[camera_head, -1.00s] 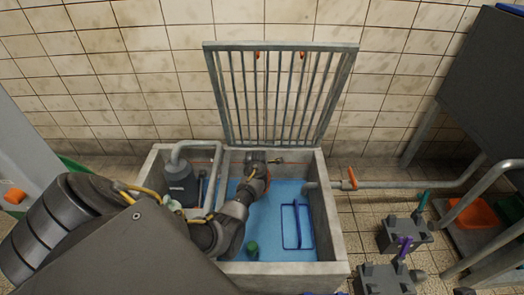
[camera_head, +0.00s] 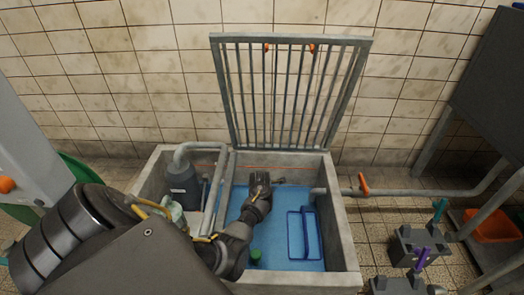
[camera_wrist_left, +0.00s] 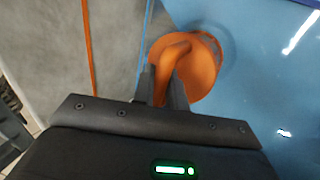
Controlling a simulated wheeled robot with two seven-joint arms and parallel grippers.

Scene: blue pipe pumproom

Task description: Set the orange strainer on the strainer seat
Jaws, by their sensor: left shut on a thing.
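My left gripper (camera_head: 260,180) is inside the concrete pit, near its back wall and above the blue bottom. In the left wrist view, its two fingers (camera_wrist_left: 163,88) are shut on the curved handle of the orange strainer (camera_wrist_left: 205,62). The strainer's round body shows beyond the fingers, over or at the blue surface; I cannot tell whether it touches anything. In the head view my gripper hides the strainer. I cannot make out the strainer seat in either view. My right gripper is not in view.
The pit rim (camera_head: 343,235) surrounds the work area, with a raised grate (camera_head: 290,95) behind. A grey pump (camera_head: 182,183) and pipes stand at the left. A blue frame (camera_head: 305,235) and a green object (camera_head: 255,255) are inside. An orange-handled pipe (camera_head: 400,190) runs right.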

